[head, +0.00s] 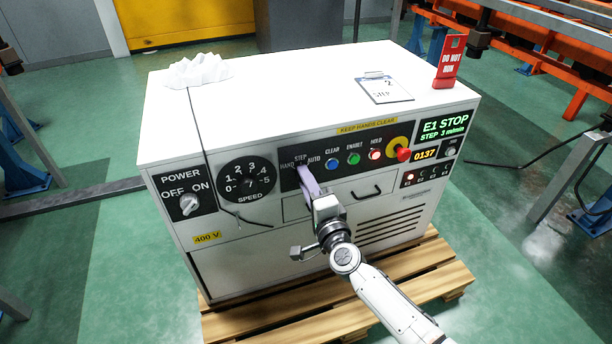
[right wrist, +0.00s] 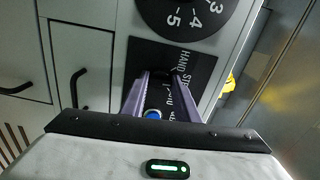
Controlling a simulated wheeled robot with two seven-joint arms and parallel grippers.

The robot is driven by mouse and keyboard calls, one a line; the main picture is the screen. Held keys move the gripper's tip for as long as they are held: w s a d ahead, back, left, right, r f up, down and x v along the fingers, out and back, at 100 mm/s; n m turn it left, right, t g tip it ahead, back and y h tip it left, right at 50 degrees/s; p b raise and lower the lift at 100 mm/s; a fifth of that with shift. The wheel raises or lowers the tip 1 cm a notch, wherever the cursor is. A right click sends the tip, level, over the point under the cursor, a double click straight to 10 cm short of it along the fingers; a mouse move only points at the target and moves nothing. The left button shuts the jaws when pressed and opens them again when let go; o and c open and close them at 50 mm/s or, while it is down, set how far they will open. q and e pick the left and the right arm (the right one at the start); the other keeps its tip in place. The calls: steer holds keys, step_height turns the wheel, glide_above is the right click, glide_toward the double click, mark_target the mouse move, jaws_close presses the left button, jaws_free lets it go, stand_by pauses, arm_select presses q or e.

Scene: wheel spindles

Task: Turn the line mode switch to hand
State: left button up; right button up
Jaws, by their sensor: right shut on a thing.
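The line mode switch sits on the black panel (head: 324,160) of the white cabinet, under the labels HAND, STEP and AUTO. The switch knob is hidden by my fingers, so I cannot tell which way it points. My right gripper (head: 303,174) is shut on it, with its purple fingers reaching to the panel from the front. In the right wrist view the two fingers (right wrist: 161,82) stand either side of the knob's place, beside the HAND and STEP lettering. The green display (head: 444,127) reads E1 STOP and STEP 3 m/min. My left gripper is not in view.
The blue CLEAR button (head: 334,164) is close right of the fingers, then green ENABLE (head: 354,158), HOLD (head: 375,154) and a red emergency button (head: 403,154). The speed dial (head: 247,180) and power switch (head: 188,204) are to the left. A drawer handle (head: 367,194) sits below.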

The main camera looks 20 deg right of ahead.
arm_select(q)
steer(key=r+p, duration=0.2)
steer(key=p, duration=0.1)
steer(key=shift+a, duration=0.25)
arm_select(e)
steer(key=n, duration=0.7)
steer(key=shift+n, duration=0.4)
arm_select(q)
steer(key=shift+p, duration=0.3)
arm_select(e)
steer(key=shift+n, duration=0.3)
steer(key=o, duration=1)
steer(key=shift+o, duration=0.2)
